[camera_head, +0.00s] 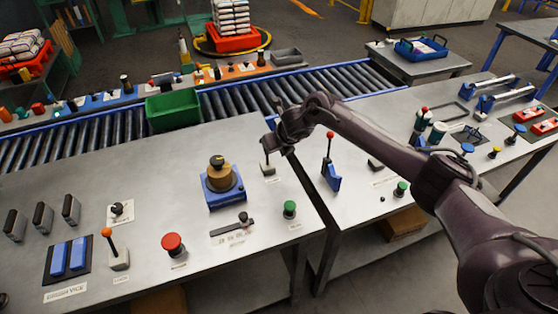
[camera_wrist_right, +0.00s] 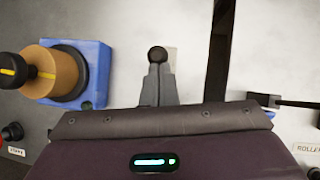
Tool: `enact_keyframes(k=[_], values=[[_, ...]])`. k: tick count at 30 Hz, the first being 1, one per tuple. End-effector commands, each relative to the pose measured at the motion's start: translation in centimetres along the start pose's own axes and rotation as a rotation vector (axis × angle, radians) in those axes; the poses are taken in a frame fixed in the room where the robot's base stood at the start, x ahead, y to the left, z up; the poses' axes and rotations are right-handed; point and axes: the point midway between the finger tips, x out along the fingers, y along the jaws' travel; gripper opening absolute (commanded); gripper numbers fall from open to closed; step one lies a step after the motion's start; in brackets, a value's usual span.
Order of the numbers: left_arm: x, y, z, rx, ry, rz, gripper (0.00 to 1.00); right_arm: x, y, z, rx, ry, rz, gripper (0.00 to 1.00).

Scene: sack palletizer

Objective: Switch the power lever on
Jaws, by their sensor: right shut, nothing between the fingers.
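My right gripper (camera_head: 270,147) is shut and empty, just above and behind a small lever on a pale plate (camera_head: 268,170) near the right end of the left table. In the right wrist view the grey fingers (camera_wrist_right: 158,82) are together. A round black knob (camera_wrist_right: 157,53) shows right at their tips, with part of a pale plate (camera_wrist_right: 172,60) behind it. I cannot tell whether fingers and knob touch. The label beside this lever is too small to read, so I cannot confirm it is the power lever. My left gripper is not in view.
A blue-based rotary knob (camera_head: 225,190) stands left of the gripper. A red-ball lever on a blue base (camera_head: 331,170) stands right, across the table gap. A green button (camera_head: 289,208) and an orange-ball lever (camera_head: 112,250) are nearer. A green bin (camera_head: 172,111) sits on the roller conveyor behind.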

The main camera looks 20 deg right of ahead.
Motion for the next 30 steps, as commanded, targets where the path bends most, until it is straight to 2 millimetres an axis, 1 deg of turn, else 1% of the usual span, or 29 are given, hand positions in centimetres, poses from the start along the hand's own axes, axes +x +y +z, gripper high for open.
enact_keyframes(k=[7,9,17,25,30], values=[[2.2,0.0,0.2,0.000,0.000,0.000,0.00,0.9,-0.3,1.1,-0.001,0.008,0.001,0.00],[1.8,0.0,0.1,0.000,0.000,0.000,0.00,0.6,-0.3,1.3,-0.001,0.010,0.001,0.00],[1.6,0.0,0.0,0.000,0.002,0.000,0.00,0.4,-0.3,1.4,-0.001,0.008,0.000,0.00],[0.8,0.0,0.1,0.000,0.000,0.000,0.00,-0.7,-0.2,2.1,-0.002,0.007,0.000,0.00],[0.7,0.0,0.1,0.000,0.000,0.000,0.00,-0.8,-0.2,2.2,-0.001,0.008,0.000,0.00]])
